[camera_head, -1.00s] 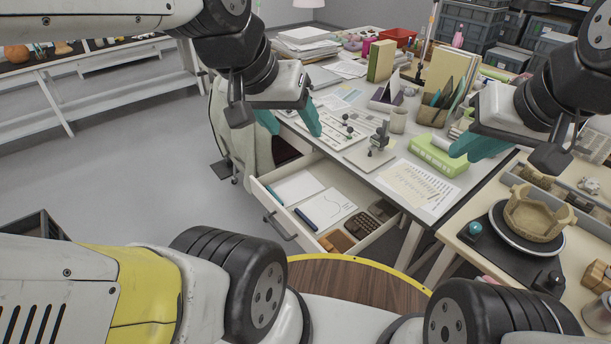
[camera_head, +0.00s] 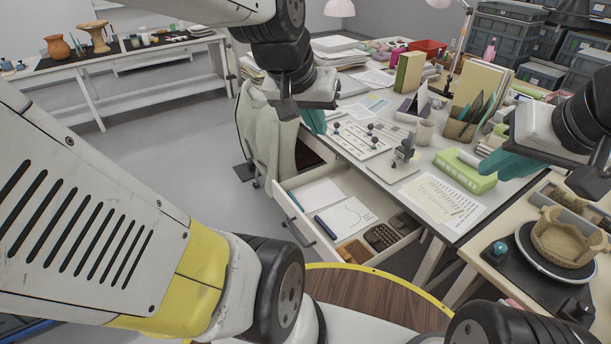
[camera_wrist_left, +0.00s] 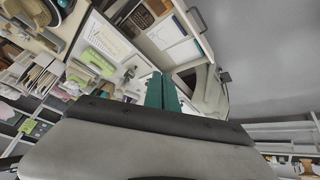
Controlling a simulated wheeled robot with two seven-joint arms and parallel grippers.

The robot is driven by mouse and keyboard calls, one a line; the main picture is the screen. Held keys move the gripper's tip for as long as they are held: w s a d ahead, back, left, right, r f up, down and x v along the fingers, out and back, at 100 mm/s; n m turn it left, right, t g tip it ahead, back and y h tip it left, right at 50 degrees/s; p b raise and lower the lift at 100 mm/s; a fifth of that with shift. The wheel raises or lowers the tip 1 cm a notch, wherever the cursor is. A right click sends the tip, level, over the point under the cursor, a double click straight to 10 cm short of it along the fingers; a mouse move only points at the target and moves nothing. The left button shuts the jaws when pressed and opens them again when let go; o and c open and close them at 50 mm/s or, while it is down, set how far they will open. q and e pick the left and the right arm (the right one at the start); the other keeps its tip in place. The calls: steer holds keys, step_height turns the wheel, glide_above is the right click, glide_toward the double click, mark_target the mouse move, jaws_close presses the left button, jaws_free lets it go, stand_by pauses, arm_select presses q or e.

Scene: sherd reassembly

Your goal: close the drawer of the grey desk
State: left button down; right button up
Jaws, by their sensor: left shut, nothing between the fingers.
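The drawer (camera_head: 281,187) of the grey desk (camera_head: 405,176) is pulled out toward me. It holds white papers, a dark pen and small brown and dark items. Its dark bar handle (camera_head: 297,236) is on the front panel. My left gripper (camera_head: 315,123) is shut and empty, above and beyond the drawer near the desk's left edge, apart from the handle. In the left wrist view its teal fingers (camera_wrist_left: 162,92) lie together, with the drawer (camera_wrist_left: 165,52) and handle (camera_wrist_left: 197,19) beyond them. My right gripper (camera_head: 500,164) hangs over the desk's right part; its finger gap is unclear.
A coat-draped chair (camera_head: 266,130) stands left of the drawer. A microscope-like stand (camera_head: 403,152), a green box (camera_head: 464,170) and papers lie on the desktop. A wooden bench with a pot (camera_head: 565,237) is at right. Open floor (camera_head: 185,150) lies to the left.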

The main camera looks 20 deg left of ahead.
arm_select(q)
steer(key=w+a+f+n+y, duration=0.1)
steer(key=w+a+f+n, duration=0.1)
steer(key=w+a+f, duration=0.7)
steer(key=w+a+f+n, duration=0.2)
steer(key=a+f, duration=0.4)
steer(key=f, duration=0.4)
steer(key=w+a+f+n+t, duration=0.1)
steer(key=w+a+f+n, duration=0.2)
steer(key=a+f, duration=0.45)
steer(key=w+a+f+n, duration=0.2)
steer(key=a+f, duration=0.2)
steer(key=f, duration=0.7)
glide_toward(277, 191)
step_height(277, 191, down, 4)
steer(key=w, duration=0.1)
steer(key=shift+w+d+r, duration=0.15)
steer(key=shift+w+d, duration=0.1)
steer(key=shift+w, duration=0.3)
